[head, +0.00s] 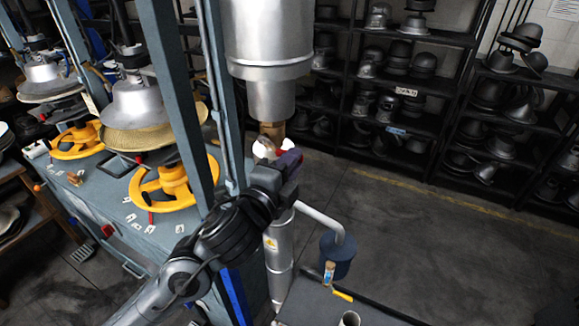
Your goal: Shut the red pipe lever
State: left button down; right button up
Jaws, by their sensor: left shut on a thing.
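The pipe (270,65) is a thick silver vertical cylinder in the upper middle of the head view, narrowing to a brass-coloured fitting (272,131). Just below the fitting a small part of the red lever (270,147) shows, mostly hidden by my left gripper. My left gripper (276,157) is at the lever, shut on it, with my arm reaching up from the lower left. The lever's exact angle cannot be told. My right gripper is not in view.
A thinner silver pipe (279,250) continues below. A workbench (140,215) with hat presses and yellow handwheels (175,188) stands at left, behind a blue-grey post (180,80). Black shelves (395,90) of hat moulds line the back. Open floor (440,240) lies at right.

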pick_arm(q)
jog(key=shift+f+m+b, duration=0.3)
jog(key=shift+f, duration=0.05)
dwell(0.3)
jog(key=c, duration=1)
grip_release()
jog(key=shift+c, duration=0.2)
jog(key=v, duration=1)
jog(key=shift+s, duration=0.4)
jog(key=shift+a, duration=0.15)
